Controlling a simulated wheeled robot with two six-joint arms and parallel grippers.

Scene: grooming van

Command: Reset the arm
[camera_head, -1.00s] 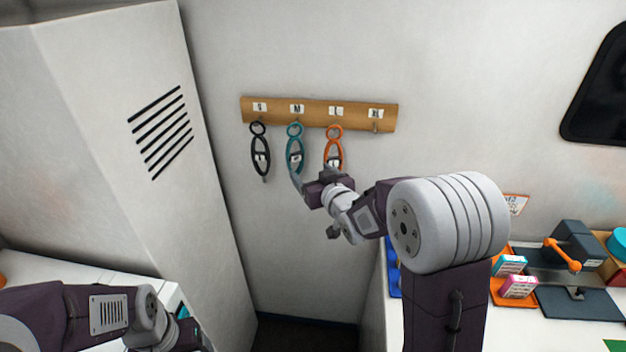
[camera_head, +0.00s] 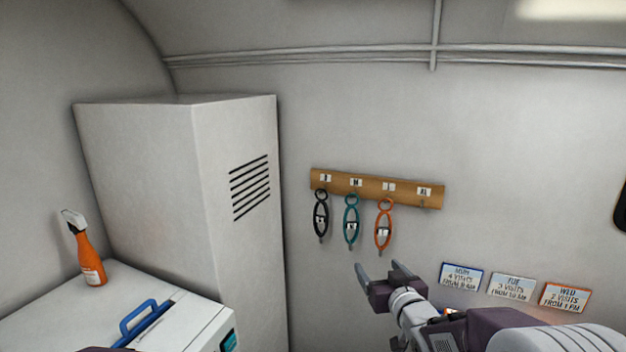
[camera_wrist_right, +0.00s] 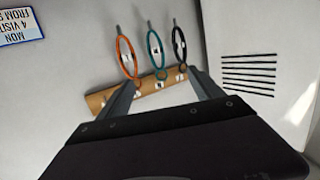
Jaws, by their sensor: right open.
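My right gripper (camera_head: 378,270) is open and empty, in front of the wall and below the hanging loops. Its two fingers also show in the right wrist view (camera_wrist_right: 165,95), spread apart and pointing toward the wooden rack. My right arm comes in from the lower right. My left gripper is out of sight; only a dark sliver of arm shows at the bottom left edge of the head view.
A wooden rack (camera_head: 400,191) on the wall holds black (camera_head: 321,217), teal (camera_head: 351,222) and orange (camera_head: 384,226) loops; the XL hook is empty. A white cabinet (camera_head: 160,170), counter (camera_head: 100,300) and orange spray bottle (camera_head: 88,258) are left. Signs (camera_head: 511,287) are right.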

